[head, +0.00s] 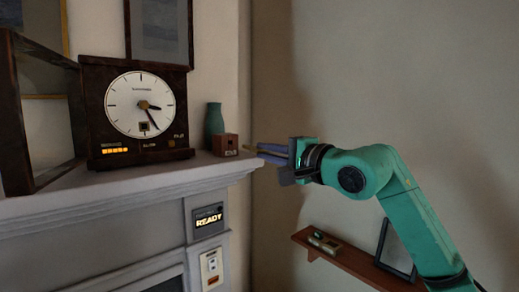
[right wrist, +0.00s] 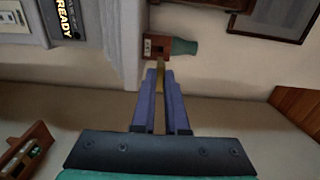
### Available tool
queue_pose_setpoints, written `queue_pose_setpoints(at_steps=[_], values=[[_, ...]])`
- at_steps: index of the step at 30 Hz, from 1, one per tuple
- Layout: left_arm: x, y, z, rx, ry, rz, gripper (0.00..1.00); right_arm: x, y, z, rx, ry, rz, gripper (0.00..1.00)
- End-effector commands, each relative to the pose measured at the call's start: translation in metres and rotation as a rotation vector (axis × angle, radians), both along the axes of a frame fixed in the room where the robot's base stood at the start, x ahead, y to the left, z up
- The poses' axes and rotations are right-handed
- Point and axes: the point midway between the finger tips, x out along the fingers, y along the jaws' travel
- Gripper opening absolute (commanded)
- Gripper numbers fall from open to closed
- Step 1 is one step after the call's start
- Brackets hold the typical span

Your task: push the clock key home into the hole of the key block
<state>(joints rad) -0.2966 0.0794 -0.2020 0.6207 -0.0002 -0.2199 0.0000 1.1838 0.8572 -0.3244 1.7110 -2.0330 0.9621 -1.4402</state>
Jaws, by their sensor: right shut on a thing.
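The key block (head: 225,145), a small brown wooden cube with a pale marking, sits at the right end of the mantel. It also shows in the right wrist view (right wrist: 156,47). My right gripper (head: 261,151) has its blue fingers (right wrist: 160,74) shut on the brass clock key (head: 248,147), right of the block and off the mantel's end. The key (right wrist: 160,85) lies between the fingers, pointing toward the block. In the head view a small gap seems to separate its tip from the block. The hole cannot be made out. My left gripper is not in view.
A dark clock (head: 97,115) with a white face stands on the mantel (head: 120,185), left of the block. A green vase (head: 214,120) stands close behind the block. A panel reading READY (head: 208,220) is below. A wall shelf (head: 355,262) is lower right.

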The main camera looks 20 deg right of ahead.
Motion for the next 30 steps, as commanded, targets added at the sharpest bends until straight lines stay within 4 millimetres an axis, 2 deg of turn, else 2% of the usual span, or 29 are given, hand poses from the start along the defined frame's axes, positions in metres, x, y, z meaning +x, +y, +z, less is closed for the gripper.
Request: queue_pose_setpoints(at_steps=[10, 21, 30], values=[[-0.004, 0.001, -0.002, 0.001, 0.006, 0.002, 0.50, -0.003, -0.001, -0.001, -0.003, -0.001, -0.004, 0.00], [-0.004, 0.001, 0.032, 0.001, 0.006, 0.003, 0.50, 0.036, 0.015, 0.004, 0.003, 0.003, -0.001, 0.00], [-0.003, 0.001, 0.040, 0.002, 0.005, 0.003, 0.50, 0.051, 0.022, 0.000, 0.001, 0.000, -0.002, 0.00]])
